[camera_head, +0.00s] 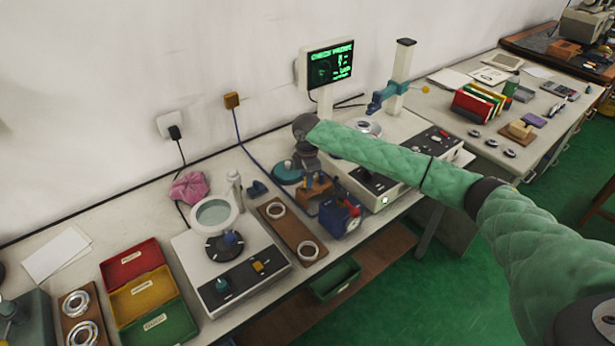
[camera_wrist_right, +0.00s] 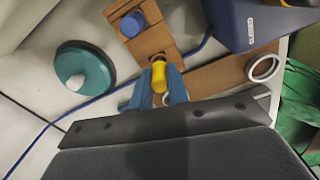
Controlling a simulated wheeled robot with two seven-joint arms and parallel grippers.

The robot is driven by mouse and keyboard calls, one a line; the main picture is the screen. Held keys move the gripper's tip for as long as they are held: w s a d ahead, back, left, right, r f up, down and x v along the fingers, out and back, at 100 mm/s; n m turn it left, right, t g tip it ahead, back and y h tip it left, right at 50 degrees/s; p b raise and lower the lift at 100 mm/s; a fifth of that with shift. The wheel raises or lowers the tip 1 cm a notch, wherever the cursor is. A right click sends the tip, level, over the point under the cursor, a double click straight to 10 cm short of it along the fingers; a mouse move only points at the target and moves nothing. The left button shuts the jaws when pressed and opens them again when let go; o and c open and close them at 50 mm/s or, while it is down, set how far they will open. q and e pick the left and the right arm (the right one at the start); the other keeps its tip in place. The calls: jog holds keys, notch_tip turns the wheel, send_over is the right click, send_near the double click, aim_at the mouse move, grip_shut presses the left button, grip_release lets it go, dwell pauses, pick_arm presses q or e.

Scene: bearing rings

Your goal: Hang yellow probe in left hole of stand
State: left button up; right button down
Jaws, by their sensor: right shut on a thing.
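My right gripper (camera_wrist_right: 157,92) has its blue fingers shut on the yellow probe (camera_wrist_right: 160,78), seen in the right wrist view. The probe's tan end is close to the edge of the brown wooden stand (camera_wrist_right: 158,38); I cannot tell whether it touches or sits in a hole. A blue probe (camera_wrist_right: 132,25) is in the stand. In the head view, the right gripper (camera_head: 307,163) hangs just above and behind the stand (camera_head: 313,193). The yellow probe cannot be made out there. My left gripper is not in view.
A blue box (camera_head: 340,217) stands right beside the stand. A teal round pot (camera_head: 286,173) is on its left. A wooden board (camera_head: 291,232) with metal rings lies in front left, next to a white instrument (camera_head: 230,265). A screen (camera_head: 330,65) stands behind.

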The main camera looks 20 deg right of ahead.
jog(key=shift+f, duration=0.7)
jog(key=c, duration=1.3)
grip_release()
jog(key=shift+r, duration=0.1)
jog(key=shift+r+b, duration=0.3)
jog(key=shift+b, duration=0.05)
notch_tip(320, 180, up, 6)
jog(key=shift+f+b, duration=0.1)
jog(key=shift+b, duration=1)
jog(key=shift+r, duration=0.6)
